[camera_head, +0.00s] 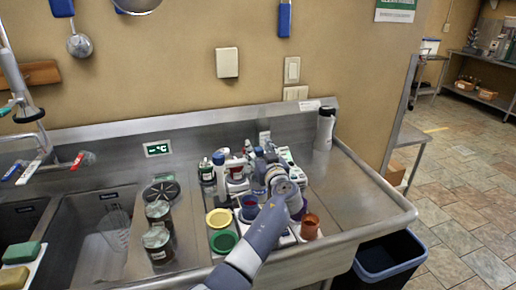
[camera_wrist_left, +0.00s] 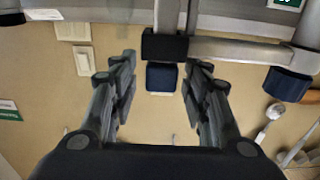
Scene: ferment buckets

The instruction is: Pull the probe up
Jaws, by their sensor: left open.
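My left gripper (camera_head: 272,168) is over the cluster of small containers on the right of the counter. Its jaws are open in the left wrist view (camera_wrist_left: 160,75). Between and slightly beyond the fingers is a black block with a dark blue end (camera_wrist_left: 162,77), likely the probe's handle; I see a gap on each side of it. In the head view my arm and gripper hide much of this spot, so the probe's lower part cannot be made out. A blue bucket (camera_head: 249,208) stands beside the wrist. My right gripper is not in view.
Yellow (camera_head: 219,218), green (camera_head: 224,241) and brown (camera_head: 310,226) buckets stand close around my arm. A blue-capped bottle (camera_head: 220,172) is left of the gripper, a tall steel bottle (camera_head: 325,129) to the right. A temperature display (camera_head: 158,148) sits on the backsplash.

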